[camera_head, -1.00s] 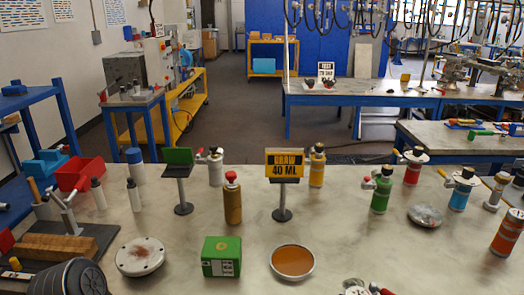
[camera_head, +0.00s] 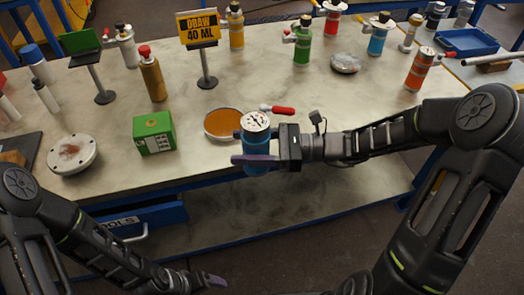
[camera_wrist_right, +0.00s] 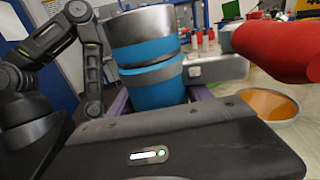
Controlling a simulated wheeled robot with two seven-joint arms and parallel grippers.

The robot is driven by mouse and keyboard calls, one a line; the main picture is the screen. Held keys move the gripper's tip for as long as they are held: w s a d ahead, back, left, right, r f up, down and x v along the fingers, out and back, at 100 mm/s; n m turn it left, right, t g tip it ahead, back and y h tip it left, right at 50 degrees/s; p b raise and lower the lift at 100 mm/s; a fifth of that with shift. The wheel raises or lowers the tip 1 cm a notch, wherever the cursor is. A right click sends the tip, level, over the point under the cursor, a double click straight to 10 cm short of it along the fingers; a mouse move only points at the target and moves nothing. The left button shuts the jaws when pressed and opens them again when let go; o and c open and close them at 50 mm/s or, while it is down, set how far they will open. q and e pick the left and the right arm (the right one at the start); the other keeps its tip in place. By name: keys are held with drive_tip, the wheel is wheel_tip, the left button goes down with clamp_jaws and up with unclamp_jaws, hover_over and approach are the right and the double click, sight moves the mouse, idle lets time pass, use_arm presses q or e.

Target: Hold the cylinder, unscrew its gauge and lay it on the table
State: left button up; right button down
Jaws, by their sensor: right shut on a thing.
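A blue cylinder (camera_head: 258,138) stands upright at the table's front edge. Its round white-faced gauge (camera_head: 256,121) sits on top, and a red-handled valve (camera_head: 280,109) sticks out beside it. My right gripper (camera_head: 258,160) is shut around the cylinder's body from the right. In the right wrist view the blue body (camera_wrist_right: 152,85) with a grey upper band is between the fingers, and the red handle (camera_wrist_right: 280,42) is close at the right. My left gripper (camera_head: 210,281) is low in front of the table, apart from the cylinder; its jaw opening is unclear.
An orange dish (camera_head: 222,136) lies just behind the cylinder. A green box (camera_head: 154,145) and a round flanged lid (camera_head: 72,168) are to the left. The yellow sign (camera_head: 198,27) and several other cylinders stand farther back. The tabletop (camera_head: 330,108) right of the cylinder is bare.

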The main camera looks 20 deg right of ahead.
drive_tip(key=shift+s+a+r+n+g, duration=0.2)
drive_tip(key=shift+a+r+n+g, duration=0.35)
drive_tip(key=shift+a+r, duration=0.65)
drive_tip(key=shift+d, duration=0.1)
